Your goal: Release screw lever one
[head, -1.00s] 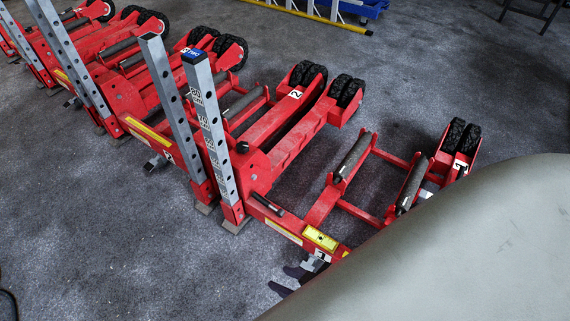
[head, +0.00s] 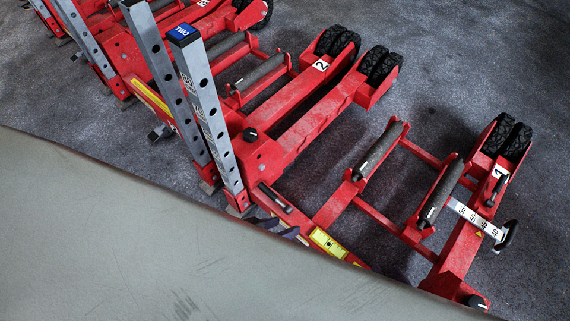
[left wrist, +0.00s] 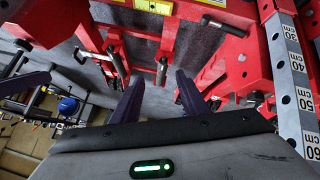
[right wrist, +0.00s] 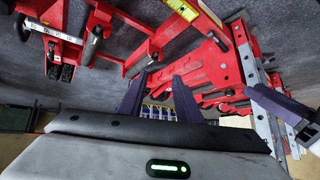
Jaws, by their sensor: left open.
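A red jack frame marked 1 (head: 463,245) lies at the right of the head view. It carries a white scale (head: 475,217) with a black handle (head: 508,236) at its end, a black lever (head: 497,190) by the label and a black knob (head: 477,301). Which is screw lever one, I cannot tell. My left gripper (head: 281,229) is open and empty beside the post foot, its fingers partly hidden; they show apart in the left wrist view (left wrist: 155,95). My right gripper (right wrist: 158,98) is open and empty; I cannot make it out in the head view.
Two upright metal posts (head: 212,110) stand close to my left gripper; one also shows in the left wrist view (left wrist: 288,75). A red frame marked 2 (head: 310,105) and more jacks lie behind. A large grey surface covers the lower left. Carpet at far right is clear.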

